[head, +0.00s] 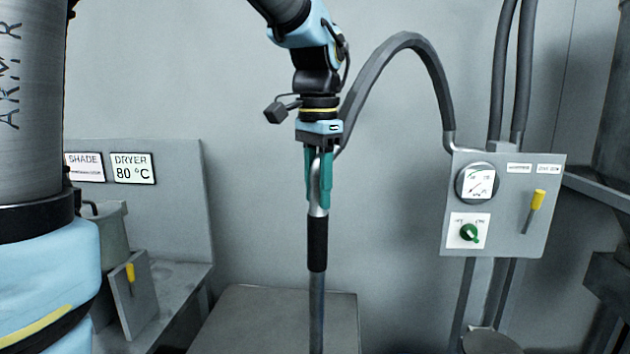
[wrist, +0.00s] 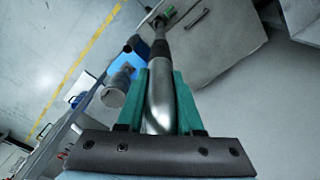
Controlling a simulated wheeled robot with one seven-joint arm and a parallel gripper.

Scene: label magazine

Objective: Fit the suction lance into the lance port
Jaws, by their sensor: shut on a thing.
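The suction lance (head: 317,243) is a silver bent tube with a black sleeve and a grey lower pipe. It hangs upright in the head view, and its lower end runs out of the bottom of the picture. My gripper (head: 319,200) points down, with its teal fingers shut on the lance's silver upper part. In the wrist view the lance (wrist: 160,88) runs away between the fingers (wrist: 163,76), with its black sleeve beyond them. Its far end is small, near a green part (wrist: 167,13). I cannot make out the lance port in either view.
A grey hose (head: 408,42) arches from the lance's top to a wall panel (head: 500,235) with gauge, green knob and yellow-handled lever. A grey box top (head: 270,310) lies low behind the lance. A bench with a lidded canister (head: 107,228) stands left.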

